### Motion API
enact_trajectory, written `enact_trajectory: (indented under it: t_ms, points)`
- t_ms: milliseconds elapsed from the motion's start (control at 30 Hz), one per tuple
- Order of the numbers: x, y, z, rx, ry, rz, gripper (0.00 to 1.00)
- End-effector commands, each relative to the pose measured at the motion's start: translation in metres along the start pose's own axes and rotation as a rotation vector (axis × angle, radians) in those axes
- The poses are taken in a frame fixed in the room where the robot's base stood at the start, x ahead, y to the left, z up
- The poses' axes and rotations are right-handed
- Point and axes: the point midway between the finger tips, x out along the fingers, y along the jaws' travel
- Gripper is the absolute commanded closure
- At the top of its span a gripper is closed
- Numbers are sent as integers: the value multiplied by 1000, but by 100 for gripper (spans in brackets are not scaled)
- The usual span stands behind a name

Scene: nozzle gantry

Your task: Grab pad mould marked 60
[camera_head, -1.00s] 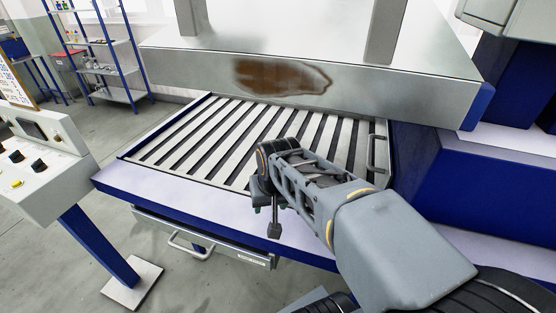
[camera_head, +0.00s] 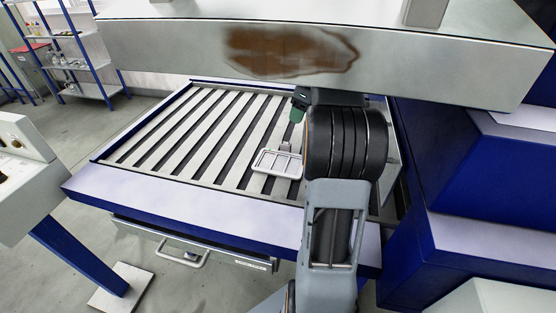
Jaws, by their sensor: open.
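A pale grey, shallow tray-like plate with a raised rim (camera_head: 278,164), which looks like a pad mould, lies on the slatted bed just left of my arm. Its marking is too small to read, so I cannot tell if it is 60. My gripper (camera_head: 287,146) is open, at the back edge of this plate. I cannot tell whether it touches the plate. Its green part shows above, and the rest of it is partly hidden by my dark wrist joint.
The slatted bed (camera_head: 190,125) is otherwise bare to the left. A metal beam (camera_head: 200,50) with a rusty patch hangs above its back. A drawer with a handle (camera_head: 185,255) sits below its front edge. A control panel (camera_head: 25,175) stands at the left.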

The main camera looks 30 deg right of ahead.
Motion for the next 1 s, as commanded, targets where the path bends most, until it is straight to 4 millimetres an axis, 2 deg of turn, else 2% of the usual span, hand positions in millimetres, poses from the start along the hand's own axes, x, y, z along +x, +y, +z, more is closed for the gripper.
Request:
enact_trajectory:
  t_ms: [400, 500, 767, 1000]
  points:
    - [63, -3, -3, 47, -3, 3, 46]
    - [74, -3, -3, 46, -3, 2, 46]
    - [89, -2, -3, 44, -3, 2, 46]
    - [121, 1, -5, 42, -2, 5, 46]
